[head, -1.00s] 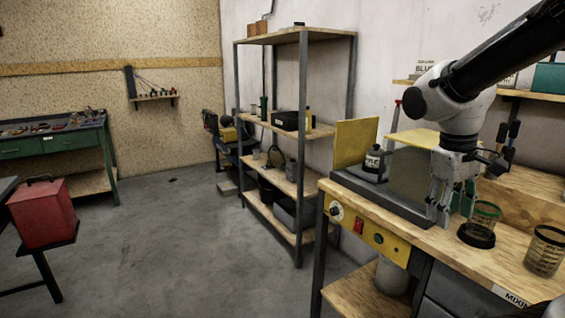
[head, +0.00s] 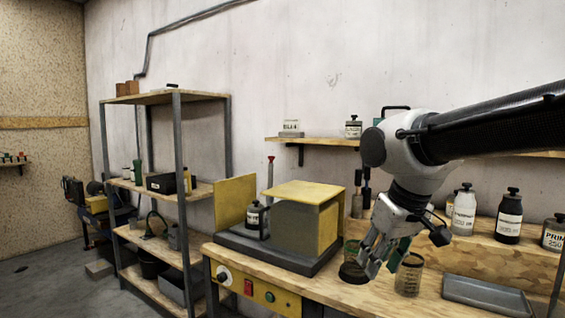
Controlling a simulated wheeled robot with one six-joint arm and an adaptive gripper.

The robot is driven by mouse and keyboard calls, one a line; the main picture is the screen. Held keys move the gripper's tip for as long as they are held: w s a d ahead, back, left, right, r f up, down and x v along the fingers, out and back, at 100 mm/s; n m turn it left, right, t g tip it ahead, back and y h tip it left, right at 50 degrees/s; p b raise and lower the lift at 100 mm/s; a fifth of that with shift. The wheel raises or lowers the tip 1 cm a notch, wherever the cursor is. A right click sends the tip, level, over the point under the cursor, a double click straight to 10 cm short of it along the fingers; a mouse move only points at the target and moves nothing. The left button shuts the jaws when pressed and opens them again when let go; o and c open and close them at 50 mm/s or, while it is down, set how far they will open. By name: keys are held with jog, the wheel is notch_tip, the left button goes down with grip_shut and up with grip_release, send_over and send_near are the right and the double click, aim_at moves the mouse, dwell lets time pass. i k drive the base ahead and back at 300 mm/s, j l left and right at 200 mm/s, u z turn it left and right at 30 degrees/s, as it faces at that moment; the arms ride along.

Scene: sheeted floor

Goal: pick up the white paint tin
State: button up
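No tin in the head view can be read for certain as the white paint tin. A white container with a black cap (head: 464,212) stands on the raised wooden ledge, right of my gripper. A smaller white container with a dark cap (head: 353,128) stands on the wall shelf. Another white-labelled one (head: 254,217) stands in the yellow machine. My gripper (head: 378,264) points down over the bench, in front of the cups, apart from all of these. Its fingers look spread, with nothing seen between them.
The yellow machine (head: 303,225) stands on the wooden bench (head: 350,300) left of my gripper. A dark-based cup (head: 354,272) and a glass cup (head: 409,275) stand close to it. A grey tray (head: 488,296) lies right; dark-capped bottles (head: 509,218) line the ledge.

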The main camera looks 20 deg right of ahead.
aim_at(252, 214)
jog(key=i+j+z, duration=0.1)
jog(key=z, duration=0.25)
jog(key=j+z, duration=0.15)
jog(key=z, duration=0.2)
jog(key=i+j+z, duration=0.15)
jog(key=z, duration=0.2)
jog(key=i+j+z, duration=0.15)
jog(key=j+z, duration=0.2)
jog(key=j, duration=0.6)
jog(key=j+z, duration=0.35)
jog(key=j, duration=2.3)
jog(key=i+z, duration=0.05)
